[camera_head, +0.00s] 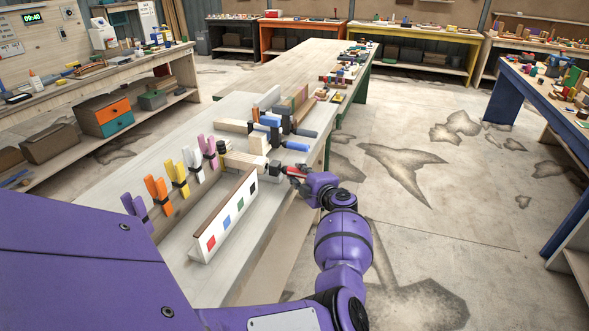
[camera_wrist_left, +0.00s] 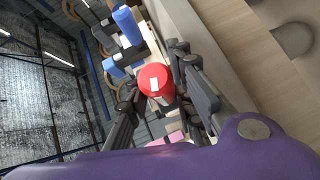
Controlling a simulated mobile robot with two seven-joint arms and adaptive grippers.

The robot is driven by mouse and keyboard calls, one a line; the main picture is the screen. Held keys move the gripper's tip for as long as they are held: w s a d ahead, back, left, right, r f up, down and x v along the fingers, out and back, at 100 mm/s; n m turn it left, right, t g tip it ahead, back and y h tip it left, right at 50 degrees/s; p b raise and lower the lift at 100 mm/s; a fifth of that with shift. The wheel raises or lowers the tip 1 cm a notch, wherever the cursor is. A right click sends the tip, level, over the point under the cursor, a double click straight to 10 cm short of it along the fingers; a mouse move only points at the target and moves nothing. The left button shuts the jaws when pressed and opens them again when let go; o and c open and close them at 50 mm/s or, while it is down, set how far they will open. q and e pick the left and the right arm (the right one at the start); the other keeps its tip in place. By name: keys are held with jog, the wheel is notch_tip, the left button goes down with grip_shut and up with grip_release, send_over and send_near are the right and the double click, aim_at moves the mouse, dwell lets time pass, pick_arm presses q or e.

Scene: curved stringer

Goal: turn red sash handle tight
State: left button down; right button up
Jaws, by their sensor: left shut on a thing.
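The red sash handle (camera_head: 294,171) sticks out at the right edge of the pale workbench, on a dark clamp fitting. My left gripper (camera_head: 298,178) comes up to it from the front right and is shut on it. In the left wrist view the red handle (camera_wrist_left: 154,80) is seen nearly end on, with a white mark on its end, between the dark fingers of my left gripper (camera_wrist_left: 160,88). The fingers cover part of its sides. Blue handles (camera_head: 296,146) of other clamps stick out beyond it. My right gripper is not in view.
The concrete floor (camera_head: 430,225) to the right of the bench is clear.

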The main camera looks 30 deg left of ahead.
pick_arm(q)
jog(key=shift+w+r+m+g+h, duration=0.15)
jog(key=shift+r+m+g+h, duration=0.15)
jog(key=shift+m+g+h, duration=0.4)
jog(key=shift+f+m+g+h, duration=0.15)
jog(key=shift+m+g+h, duration=0.45)
jog(key=shift+m+g, duration=0.5)
jog(key=shift+f+m+g+h, duration=0.1)
jog(key=shift+m+g+h, duration=0.25)
jog(key=shift+g, duration=0.45)
jog(key=shift+f+m+g+h+b, duration=0.35)
jog(key=shift+m+g+b, duration=0.2)
jog(key=shift+g, duration=0.45)
jog(key=shift+s+m+g+b, duration=0.2)
jog(key=shift+m+g+b, duration=0.3)
jog(key=shift+g+b, duration=0.35)
jog(key=shift+g+h+b, duration=0.25)
jog(key=shift+h+b, duration=0.15)
jog(key=shift+b, duration=0.05)
jog(key=shift+r+m+b, duration=0.15)
jog(key=shift+m+b, duration=0.15)
jog(key=shift+r+g, duration=0.15)
jog(key=shift+g, duration=0.25)
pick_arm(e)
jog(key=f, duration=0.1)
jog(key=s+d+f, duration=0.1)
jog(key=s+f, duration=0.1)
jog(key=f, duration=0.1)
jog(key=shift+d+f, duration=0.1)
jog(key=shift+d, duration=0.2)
